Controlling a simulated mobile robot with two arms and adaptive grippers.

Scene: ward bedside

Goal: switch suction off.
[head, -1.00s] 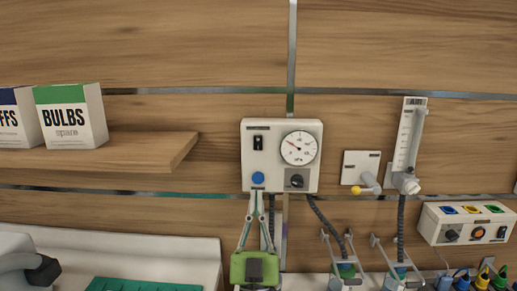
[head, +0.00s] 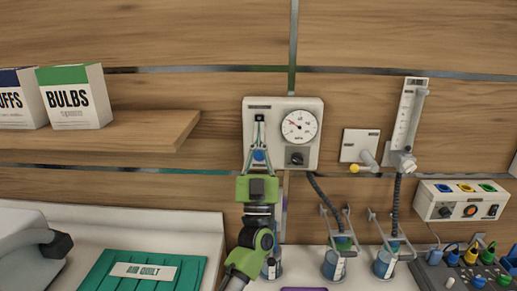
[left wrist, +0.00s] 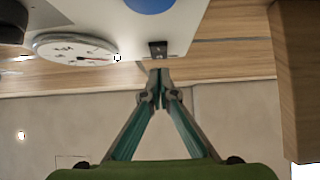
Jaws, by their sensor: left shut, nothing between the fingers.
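The suction unit (head: 282,160) is a white box on the wood-panelled wall. It carries a round gauge (head: 299,127), a black knob (head: 297,158) and a blue button (head: 259,155). Its small black rocker switch shows in the left wrist view (left wrist: 157,48); in the head view the fingertips mostly cover it. My left gripper (head: 260,119) is shut and empty, its tips at the switch in front of the panel. In the left wrist view the closed tips (left wrist: 160,76) are just below the switch; I cannot tell whether they touch it. My right gripper is out of view.
A shelf (head: 140,135) with boxes is at the left. A flowmeter (head: 407,125) and a wall outlet (head: 360,145) are right of the unit. Jars (head: 333,265) and a hose stand below.

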